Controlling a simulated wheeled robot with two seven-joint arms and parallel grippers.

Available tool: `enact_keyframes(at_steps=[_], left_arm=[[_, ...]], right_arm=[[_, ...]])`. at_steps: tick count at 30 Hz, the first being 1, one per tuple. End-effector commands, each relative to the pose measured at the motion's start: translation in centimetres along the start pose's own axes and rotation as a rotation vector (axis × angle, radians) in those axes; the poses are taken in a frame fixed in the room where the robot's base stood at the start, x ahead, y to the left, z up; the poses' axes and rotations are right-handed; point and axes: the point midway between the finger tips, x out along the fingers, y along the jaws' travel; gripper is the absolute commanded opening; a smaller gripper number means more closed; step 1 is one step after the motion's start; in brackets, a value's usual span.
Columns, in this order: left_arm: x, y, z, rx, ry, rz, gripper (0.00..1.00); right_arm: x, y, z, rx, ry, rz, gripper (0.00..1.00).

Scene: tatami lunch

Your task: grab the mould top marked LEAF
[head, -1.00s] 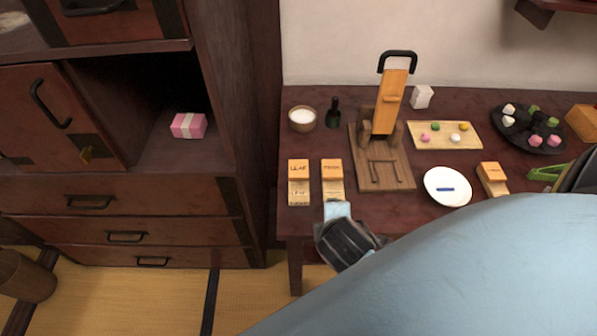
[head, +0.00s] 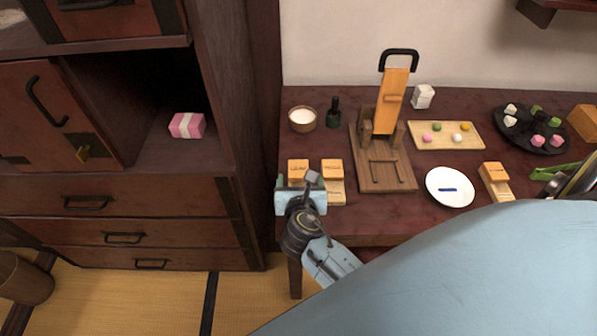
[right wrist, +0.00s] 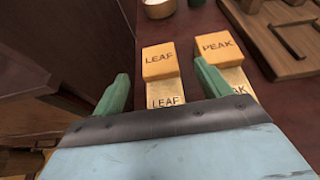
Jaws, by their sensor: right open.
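The mould top marked LEAF (head: 298,167) is a small orange wooden block at the table's left front. In the right wrist view the LEAF top (right wrist: 160,61) sits on the far end of a paler base (right wrist: 166,93) also lettered LEAF. My right gripper (head: 300,188) is open and empty, just in front of the LEAF top. Its green fingers (right wrist: 160,88) stand either side of the LEAF base, short of the top. The right finger lies between the LEAF and PEAK pieces. In the head view my gripper hides most of the LEAF base. My left gripper is not in view.
The PEAK top (head: 332,168) on its base stands close right of LEAF. Behind are a white-filled bowl (head: 302,119), a dark bottle (head: 334,113) and a wooden press (head: 385,155). A plate (head: 450,187) lies right. A dark cabinet (head: 215,130) stands left.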

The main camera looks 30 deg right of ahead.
Motion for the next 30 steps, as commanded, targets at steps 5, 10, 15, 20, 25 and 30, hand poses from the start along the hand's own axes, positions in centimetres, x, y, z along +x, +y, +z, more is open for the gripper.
enact_keyframes(at_steps=[5,10,15,20,25,30], left_arm=[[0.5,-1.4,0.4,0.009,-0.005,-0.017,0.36],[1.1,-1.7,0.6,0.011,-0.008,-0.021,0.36],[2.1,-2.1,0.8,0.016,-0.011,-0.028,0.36],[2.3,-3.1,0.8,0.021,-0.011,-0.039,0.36],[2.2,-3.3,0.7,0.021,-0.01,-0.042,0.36],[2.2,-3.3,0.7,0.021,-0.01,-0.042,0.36]], right_arm=[[1.9,0.0,-0.1,0.001,0.001,0.0,0.76],[3.4,0.1,0.0,0.005,0.0,-0.001,0.76],[6.1,0.2,-0.1,0.003,0.001,-0.001,0.76],[7.2,0.3,-0.1,0.004,0.003,0.0,0.76],[7.2,0.2,0.0,0.004,0.003,0.0,0.76],[7.2,0.2,0.0,0.003,0.003,0.0,0.59]])
